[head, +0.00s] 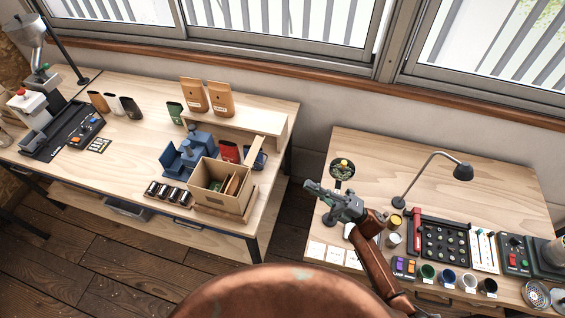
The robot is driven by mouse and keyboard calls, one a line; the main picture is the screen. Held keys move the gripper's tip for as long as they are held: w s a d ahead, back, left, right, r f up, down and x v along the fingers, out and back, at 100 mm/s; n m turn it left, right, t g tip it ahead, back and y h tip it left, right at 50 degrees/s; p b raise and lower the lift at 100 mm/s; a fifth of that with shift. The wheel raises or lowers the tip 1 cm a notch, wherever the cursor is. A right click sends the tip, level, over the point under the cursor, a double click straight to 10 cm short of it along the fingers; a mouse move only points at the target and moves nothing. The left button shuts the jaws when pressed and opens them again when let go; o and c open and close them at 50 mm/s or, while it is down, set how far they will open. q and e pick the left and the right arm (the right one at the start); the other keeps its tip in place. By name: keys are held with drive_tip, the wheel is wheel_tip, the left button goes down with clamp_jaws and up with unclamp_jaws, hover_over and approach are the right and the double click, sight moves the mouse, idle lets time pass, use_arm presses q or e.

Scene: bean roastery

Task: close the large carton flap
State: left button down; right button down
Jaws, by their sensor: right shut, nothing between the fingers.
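An open cardboard carton (221,201) stands near the right front corner of the left table. A flap (241,151) stands up along its back right side, and the inside with a few flat items is visible. My right gripper (312,187) is shut and empty, to the right of the carton and clear of it, over the gap between the two tables. My left gripper is not in view.
Blue fixtures (190,155), a red pouch (229,151) and small dark jars (168,193) crowd the carton's left and back. A wooden shelf (270,124) with two brown bags (194,97) stands behind. The right table holds a lamp (463,172) and a dark tray (445,243).

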drive_tip(key=p+x, duration=0.5)
drive_tip(key=x, duration=0.8)
drive_tip(key=shift+a+r, duration=0.2)
drive_tip(key=shift+a, duration=0.1)
drive_tip(key=shift+r, duration=0.1)
